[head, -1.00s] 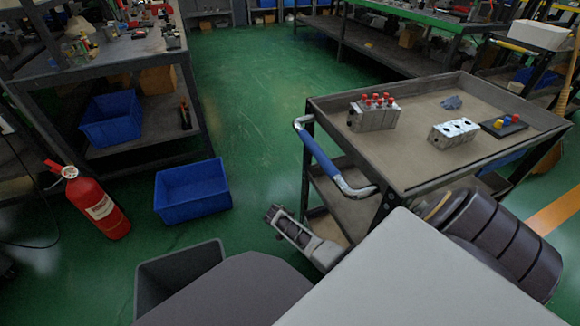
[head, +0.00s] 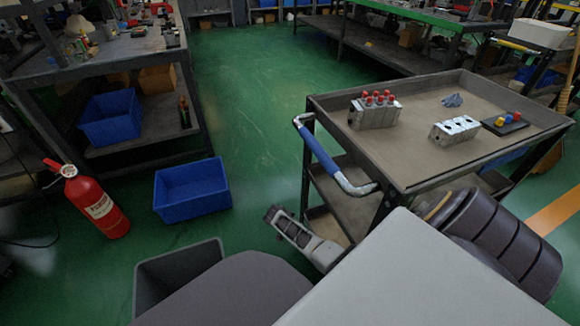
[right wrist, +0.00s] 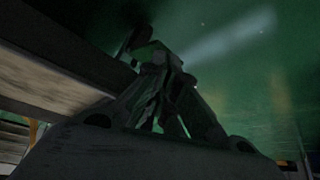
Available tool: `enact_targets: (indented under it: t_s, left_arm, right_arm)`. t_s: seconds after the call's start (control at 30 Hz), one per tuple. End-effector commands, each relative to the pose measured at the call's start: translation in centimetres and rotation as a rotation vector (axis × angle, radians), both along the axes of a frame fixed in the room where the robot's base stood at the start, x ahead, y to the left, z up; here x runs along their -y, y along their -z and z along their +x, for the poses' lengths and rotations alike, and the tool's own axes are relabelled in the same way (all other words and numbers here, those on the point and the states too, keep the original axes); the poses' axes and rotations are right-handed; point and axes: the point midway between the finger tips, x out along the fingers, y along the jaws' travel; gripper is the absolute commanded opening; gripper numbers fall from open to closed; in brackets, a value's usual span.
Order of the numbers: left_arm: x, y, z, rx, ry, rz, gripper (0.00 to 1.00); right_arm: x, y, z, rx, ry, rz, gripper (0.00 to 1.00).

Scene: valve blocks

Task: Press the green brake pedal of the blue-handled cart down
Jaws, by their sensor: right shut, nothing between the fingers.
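The blue-handled cart (head: 420,160) stands at the right in the head view, its blue handle (head: 322,156) facing left. The green brake pedal (right wrist: 148,52) shows as a small green patch low by the cart in the dark right wrist view. My right gripper (right wrist: 160,66) is shut and empty, its tips at or just by the pedal; I cannot tell if they touch. In the head view my right arm's end (head: 290,228) is low beside the cart's handle end, and the pedal is hidden. My left gripper is not in view.
Valve blocks (head: 374,112) (head: 454,131) lie on the cart's top. A blue bin (head: 192,190), a grey bin (head: 180,272) and a fire extinguisher (head: 92,202) stand on the green floor at left.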

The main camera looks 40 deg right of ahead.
Motion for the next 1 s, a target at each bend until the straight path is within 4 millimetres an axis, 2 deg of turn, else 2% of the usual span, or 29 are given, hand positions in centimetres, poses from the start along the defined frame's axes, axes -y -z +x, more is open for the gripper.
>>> enact_targets:
  t_s: [1.0]
  left_arm:
    - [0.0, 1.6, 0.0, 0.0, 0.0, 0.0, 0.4]
  right_arm:
    - [0.1, 1.9, 0.0, -0.001, 0.0, -0.001, 0.0]
